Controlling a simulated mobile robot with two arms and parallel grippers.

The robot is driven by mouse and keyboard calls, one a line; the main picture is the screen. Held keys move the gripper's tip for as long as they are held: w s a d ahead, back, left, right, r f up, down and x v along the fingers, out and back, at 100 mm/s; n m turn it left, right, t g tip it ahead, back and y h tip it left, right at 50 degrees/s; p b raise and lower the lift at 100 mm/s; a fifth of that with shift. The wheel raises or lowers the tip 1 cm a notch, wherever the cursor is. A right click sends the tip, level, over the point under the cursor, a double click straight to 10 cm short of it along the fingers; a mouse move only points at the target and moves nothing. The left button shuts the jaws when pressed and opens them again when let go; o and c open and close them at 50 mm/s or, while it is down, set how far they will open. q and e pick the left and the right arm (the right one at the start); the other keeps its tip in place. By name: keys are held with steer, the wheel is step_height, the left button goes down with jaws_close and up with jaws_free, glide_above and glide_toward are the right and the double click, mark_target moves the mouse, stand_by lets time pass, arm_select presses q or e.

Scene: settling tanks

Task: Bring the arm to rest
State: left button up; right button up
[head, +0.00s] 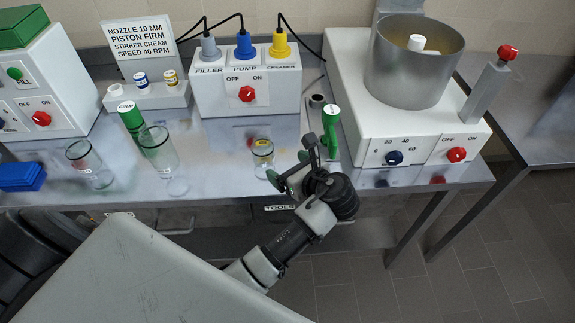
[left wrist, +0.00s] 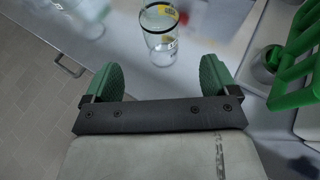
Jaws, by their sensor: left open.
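My left gripper (head: 288,170) has two green fingers, spread apart with nothing between them, at the front edge of the metal table. In the left wrist view the open fingers (left wrist: 160,78) point toward a small clear glass (left wrist: 160,48) with a dark band, which stands just beyond them. The same glass (head: 262,148) shows in the head view, with something yellow at it, just beyond the gripper. A green upright piece with a labelled white top (head: 331,128) stands close to the right of the gripper. My right gripper is not in view.
A filler and pump box (head: 247,90) stands behind. A stirrer machine with a metal pot (head: 415,75) stands right. A blue block (head: 22,176) lies far left. Floor (head: 400,295) shows in front.

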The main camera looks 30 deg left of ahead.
arm_select(q)
steer(key=s+f+n+h, duration=0.1)
steer(key=s+n, duration=0.1)
steer(key=s+a+f+n+h, duration=0.1)
steer(key=s+f+n, duration=0.1)
steer(key=s+f+n+g+h, duration=0.1)
steer(key=s+f, duration=0.1)
steer(key=shift+s+a+f+n+h, duration=0.15)
steer(key=shift+s+f+n+h, duration=0.05)
steer(key=shift+s+n+h, duration=0.2)
steer(key=s+d+n+g+h, duration=0.1)
steer(key=s+d+n+h, duration=0.2)
steer(key=s+n+h, duration=0.95)
steer(key=s+f+n+g+y, duration=0.1)
steer(key=s+f+y, duration=0.1)
steer(key=f, duration=1)
steer(key=s+f+n+y, duration=0.2)
steer(key=f, duration=1)
steer(key=s+a+f+g, duration=0.1)
steer(key=s+a+f, duration=0.2)
steer(key=s+f, duration=1.4)
steer(key=shift+f+m+g, duration=0.25)
steer(key=shift+m+g, duration=0.05)
steer(key=shift+m, duration=0.05)
